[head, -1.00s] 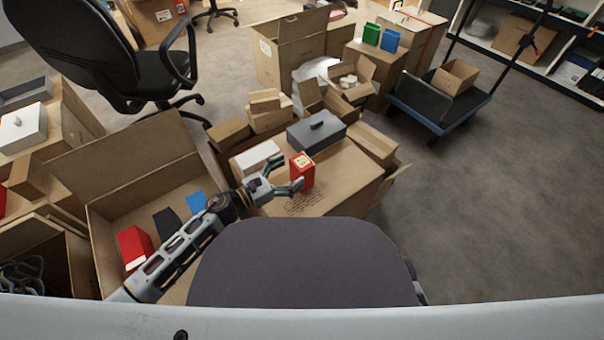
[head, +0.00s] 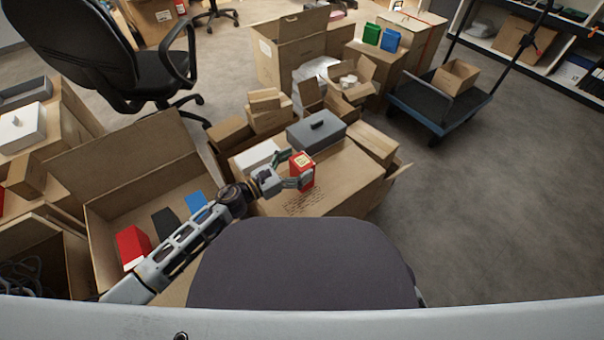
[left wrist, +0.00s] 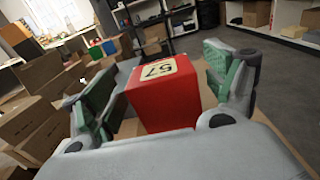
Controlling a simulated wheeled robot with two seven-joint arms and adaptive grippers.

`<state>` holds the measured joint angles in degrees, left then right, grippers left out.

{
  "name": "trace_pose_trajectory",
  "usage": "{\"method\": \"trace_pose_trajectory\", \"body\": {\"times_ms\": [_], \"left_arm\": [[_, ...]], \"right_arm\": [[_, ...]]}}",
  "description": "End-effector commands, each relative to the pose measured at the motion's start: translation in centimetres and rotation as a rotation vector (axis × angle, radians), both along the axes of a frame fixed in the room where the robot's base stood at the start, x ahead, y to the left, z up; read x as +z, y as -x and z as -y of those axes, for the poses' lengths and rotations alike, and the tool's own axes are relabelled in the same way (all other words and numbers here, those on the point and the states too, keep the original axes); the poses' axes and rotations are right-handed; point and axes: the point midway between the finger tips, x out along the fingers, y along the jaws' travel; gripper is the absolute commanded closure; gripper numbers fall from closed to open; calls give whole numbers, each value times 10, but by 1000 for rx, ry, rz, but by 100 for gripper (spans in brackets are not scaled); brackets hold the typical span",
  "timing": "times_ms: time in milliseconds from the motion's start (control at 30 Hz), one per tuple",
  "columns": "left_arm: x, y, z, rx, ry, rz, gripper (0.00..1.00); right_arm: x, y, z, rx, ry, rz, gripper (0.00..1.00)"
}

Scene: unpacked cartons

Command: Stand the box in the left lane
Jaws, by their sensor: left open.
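A red box (head: 304,172) with a pale numbered label on top stands upright on the carton top in the middle. It also shows in the left wrist view (left wrist: 166,103), where the label reads 57. My left gripper (head: 296,168) is open, with one finger on each side of the red box; I cannot tell whether they touch it. In the left wrist view, its green-padded fingers stand left and right of the box. An open carton (head: 92,240) at left holds another red box (head: 132,246), a dark piece (head: 165,222) and a blue one (head: 195,203). Which part is the left lane is unclear.
A grey box (head: 316,132) and a white box (head: 256,155) stand behind the red box. Small cartons (head: 268,112) lie beyond. A blue-edged cart (head: 440,112) stands at right, with open floor beside it. A black chair (head: 95,50) is at upper left.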

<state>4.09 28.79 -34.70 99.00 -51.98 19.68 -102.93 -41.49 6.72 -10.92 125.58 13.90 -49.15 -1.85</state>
Motion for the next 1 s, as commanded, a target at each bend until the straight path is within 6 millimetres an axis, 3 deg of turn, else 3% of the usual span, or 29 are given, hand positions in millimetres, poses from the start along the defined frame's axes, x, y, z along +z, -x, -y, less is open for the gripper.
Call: {"method": "trace_pose_trajectory", "body": {"times_ms": [267, 767, 1000], "left_arm": [[0, -10, 15, -1, 2, -1, 14], [0, -10, 16, -1, 1, 0, 14], [0, -10, 15, -1, 1, 0, 41]], "right_arm": [[-4, 3, -1, 1, -4, -4, 60], [1, -5, 0, 5, -1, 13, 60], [1, -5, 0, 4, -1, 14, 60]]}}
